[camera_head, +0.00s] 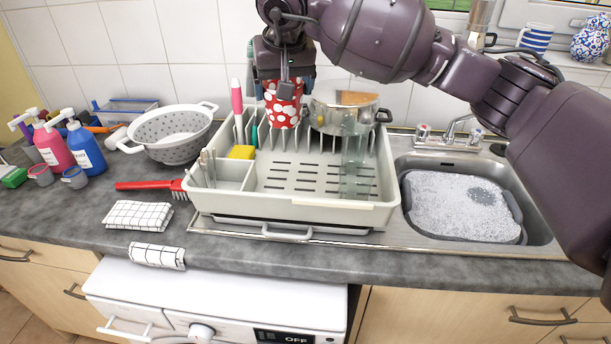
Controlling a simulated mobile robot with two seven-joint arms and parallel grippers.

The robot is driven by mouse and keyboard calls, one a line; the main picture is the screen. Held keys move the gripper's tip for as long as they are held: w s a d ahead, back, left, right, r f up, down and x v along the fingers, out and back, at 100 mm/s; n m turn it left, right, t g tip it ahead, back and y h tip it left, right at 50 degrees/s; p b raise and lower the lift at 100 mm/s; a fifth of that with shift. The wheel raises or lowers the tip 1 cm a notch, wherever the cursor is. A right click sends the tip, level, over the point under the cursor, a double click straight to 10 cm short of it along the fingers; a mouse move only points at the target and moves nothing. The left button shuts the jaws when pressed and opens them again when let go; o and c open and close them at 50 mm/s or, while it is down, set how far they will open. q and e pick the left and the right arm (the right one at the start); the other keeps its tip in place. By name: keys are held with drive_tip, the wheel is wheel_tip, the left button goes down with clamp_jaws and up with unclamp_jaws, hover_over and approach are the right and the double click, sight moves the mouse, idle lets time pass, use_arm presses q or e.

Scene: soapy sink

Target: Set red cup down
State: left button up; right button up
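The red cup (282,112) with white dots is at the back of the grey dish rack (330,213), left of its middle. My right gripper (285,90) comes down from above, its arm reaching in from the right. Its fingers are at the cup's upper part and appear closed on it. The gripper hides part of the rim. The cup looks upright, over the rear slots; whether its base touches the rack cannot be told. My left gripper is not in view.
The rack also holds a pot (345,115), a clear glass (354,165), a yellow sponge (241,152) and cutlery. A soapy sink (540,225) lies right. A colander (172,136), red brush (150,185) and folded cloth (138,215) lie left. The rack's middle floor is mostly clear.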

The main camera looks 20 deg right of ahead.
wheel_tip(320, 180, down, 19)
drive_tip(key=shift+s, duration=0.1)
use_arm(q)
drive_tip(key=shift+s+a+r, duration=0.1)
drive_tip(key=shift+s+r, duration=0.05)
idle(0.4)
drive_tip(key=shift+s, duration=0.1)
use_arm(e)
drive_tip(key=shift+f, duration=0.15)
drive_tip(key=o, duration=1)
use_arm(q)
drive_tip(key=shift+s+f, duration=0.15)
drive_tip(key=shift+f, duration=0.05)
